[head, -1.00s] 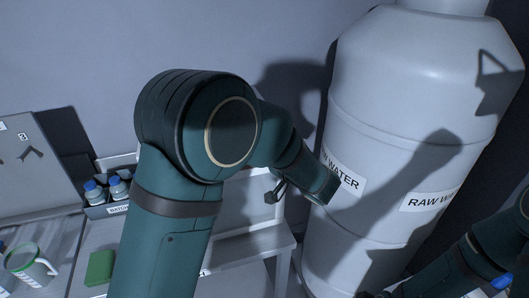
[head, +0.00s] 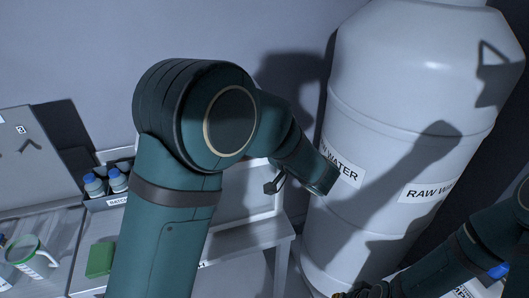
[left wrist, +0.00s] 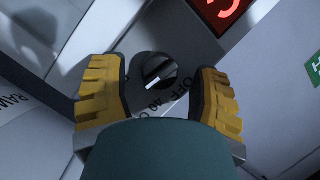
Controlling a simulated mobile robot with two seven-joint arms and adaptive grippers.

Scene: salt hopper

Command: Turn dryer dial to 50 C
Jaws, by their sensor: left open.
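In the left wrist view a round dark dial (left wrist: 157,70) with a raised grip bar and a white line sits on a grey panel. The markings OFF and 40 are printed below and right of it; other markings are hidden, and I cannot tell which mark the line points to. My left gripper (left wrist: 158,90) is open, with one yellow-padded finger on each side of the dial; contact is not clear. The dial does not show in the head view. My right gripper (head: 372,289) is barely visible at the bottom edge there, its fingers unreadable.
A red lit display (left wrist: 222,10) is above the dial. A large white RAW WATER tank (head: 400,130) stands right of my left arm. At left are blue-capped bottles (head: 117,181) in a bin, a green block (head: 100,259) and a mug (head: 34,258).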

